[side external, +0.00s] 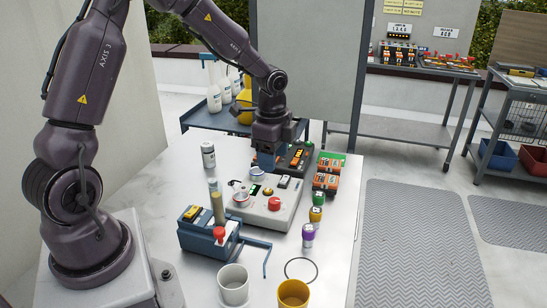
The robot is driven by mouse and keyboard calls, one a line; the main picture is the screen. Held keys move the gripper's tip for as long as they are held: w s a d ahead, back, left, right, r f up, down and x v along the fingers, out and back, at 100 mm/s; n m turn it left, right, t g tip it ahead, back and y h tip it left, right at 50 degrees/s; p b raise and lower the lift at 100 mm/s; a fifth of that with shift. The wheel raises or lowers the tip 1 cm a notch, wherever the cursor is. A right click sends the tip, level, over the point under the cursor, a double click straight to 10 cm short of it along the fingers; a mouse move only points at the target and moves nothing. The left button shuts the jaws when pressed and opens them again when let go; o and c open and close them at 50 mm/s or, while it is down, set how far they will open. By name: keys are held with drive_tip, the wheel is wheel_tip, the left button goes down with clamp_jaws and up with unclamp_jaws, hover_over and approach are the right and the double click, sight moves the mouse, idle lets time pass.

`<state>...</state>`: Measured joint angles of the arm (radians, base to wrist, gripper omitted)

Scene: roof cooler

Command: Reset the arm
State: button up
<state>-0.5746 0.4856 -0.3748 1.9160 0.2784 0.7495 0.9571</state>
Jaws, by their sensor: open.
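My gripper (268,160) points down at the end of my arm, above the back part of the white table. It is open, and its fingertips are small and partly hidden against the devices behind. A grey control box (262,212) with a red button and round dials stands just in front of and below it. A dark device with orange parts (298,157) is close beside the gripper on the right. I cannot tell whether the gripper touches anything. Nothing is visibly held.
A blue device with a red knob (210,240), a white cup (234,284), a yellow cup (293,293) and a black ring (301,269) occupy the table's front. Small coloured bottles (316,214) line the right side. A lidded jar (208,155) stands left. A grey panel (308,65) rises behind.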

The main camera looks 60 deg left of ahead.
drive_tip(key=s+d+r+n+t, duration=0.2)
drive_tip(key=s+d+r+n, duration=0.3)
drive_tip(key=s+r, duration=0.3)
drive_tip(key=s+d+r+n+t, duration=0.3)
drive_tip(key=s+d+r+n, duration=0.2)
drive_tip(key=s+r, duration=0.4)
drive_tip(key=shift+s+d, duration=0.3)
drive_tip(key=shift+s, duration=0.25)
